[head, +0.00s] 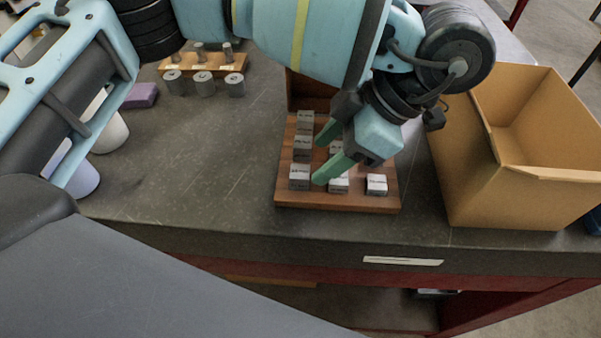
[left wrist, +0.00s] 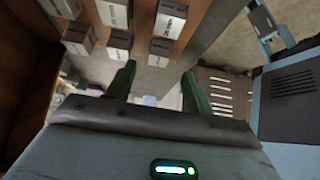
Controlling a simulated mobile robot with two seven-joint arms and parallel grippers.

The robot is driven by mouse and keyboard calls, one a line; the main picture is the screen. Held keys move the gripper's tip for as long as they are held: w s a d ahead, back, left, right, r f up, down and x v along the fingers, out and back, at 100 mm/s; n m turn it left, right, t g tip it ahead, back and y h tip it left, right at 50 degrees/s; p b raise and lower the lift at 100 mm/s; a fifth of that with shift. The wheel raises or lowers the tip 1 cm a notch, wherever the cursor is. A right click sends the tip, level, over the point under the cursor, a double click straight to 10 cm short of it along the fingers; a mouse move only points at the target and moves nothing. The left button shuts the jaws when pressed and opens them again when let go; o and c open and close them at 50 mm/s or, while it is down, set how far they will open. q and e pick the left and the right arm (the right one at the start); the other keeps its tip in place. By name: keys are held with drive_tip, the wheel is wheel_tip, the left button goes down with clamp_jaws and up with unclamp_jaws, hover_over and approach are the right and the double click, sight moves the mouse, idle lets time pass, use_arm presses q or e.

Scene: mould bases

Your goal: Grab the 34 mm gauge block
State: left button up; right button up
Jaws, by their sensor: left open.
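Several grey metal gauge blocks stand in rows on a wooden stand (head: 338,200). Their labels are too small to read, so I cannot tell which is the 34 mm one. Blocks show at the front left (head: 299,178), the front right (head: 377,184) and the left middle (head: 303,146). My left gripper (head: 328,154) is open above the stand, its green fingers partly covering the middle blocks. In the left wrist view nothing is between the fingers (left wrist: 157,88), and several blocks (left wrist: 168,20) line the top. My right gripper is not in view.
An open cardboard box (head: 515,190) stands right of the stand. At the back left, grey cylinders (head: 203,84) stand before a wooden rack (head: 235,67). A purple block (head: 142,95) lies farther left.

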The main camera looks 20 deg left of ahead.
sight(299, 171)
use_arm(q)
drive_tip(key=shift+a+x, duration=0.25)
drive_tip(key=shift+x, duration=2.3)
drive_tip(key=shift+r, duration=0.15)
drive_tip(key=shift+c, duration=0.3)
clamp_jaws()
drive_tip(key=shift+r, duration=0.2)
drive_tip(key=shift+w+r, duration=0.1)
drive_tip(key=shift+r, duration=0.5)
wheel_tip(299, 171, up, 2)
drive_tip(key=shift+r, duration=0.2)
drive_tip(key=s+d, duration=0.8)
drive_tip(key=s, duration=0.5)
drive_tip(key=shift+s+r, duration=0.4)
drive_tip(key=shift+r, duration=0.1)
